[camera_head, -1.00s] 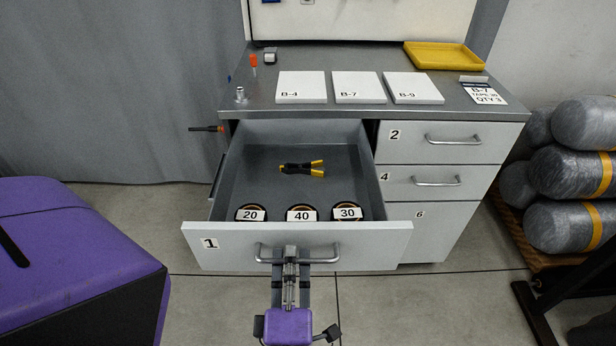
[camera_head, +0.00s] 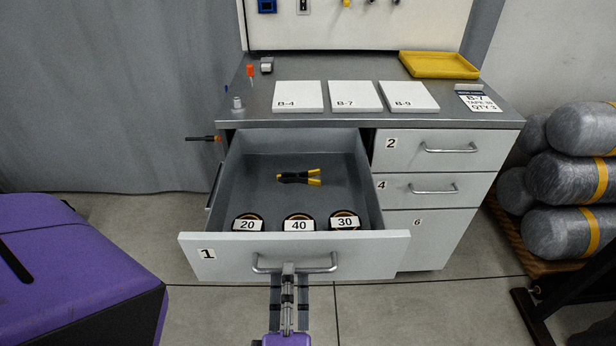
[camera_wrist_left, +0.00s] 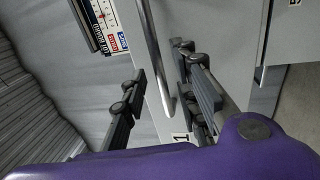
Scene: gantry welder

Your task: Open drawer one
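Drawer one (camera_head: 340,258), with a "1" label on its grey front, stands pulled well out of the cabinet in the head view. Its bar handle (camera_head: 318,263) runs across the front; it also shows in the wrist view (camera_wrist_left: 154,55). My left gripper (camera_head: 288,268) is at the handle's middle. In the wrist view its two fingers (camera_wrist_left: 160,68) are spread apart, one on each side of the bar, with gaps showing. Inside the drawer lie yellow-and-black pliers (camera_head: 298,177) and three round items labelled 20 (camera_head: 247,224), 40 (camera_head: 299,224) and 30 (camera_head: 345,221). My right gripper is not in view.
Drawers 2 (camera_head: 440,147) and 4 (camera_head: 430,188) are shut to the right. The cabinet top (camera_head: 350,113) holds three white plates, a yellow tray (camera_head: 440,65) and small items. Wrapped cylinders (camera_head: 570,180) are stacked at right. A purple body (camera_head: 75,260) fills the lower left.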

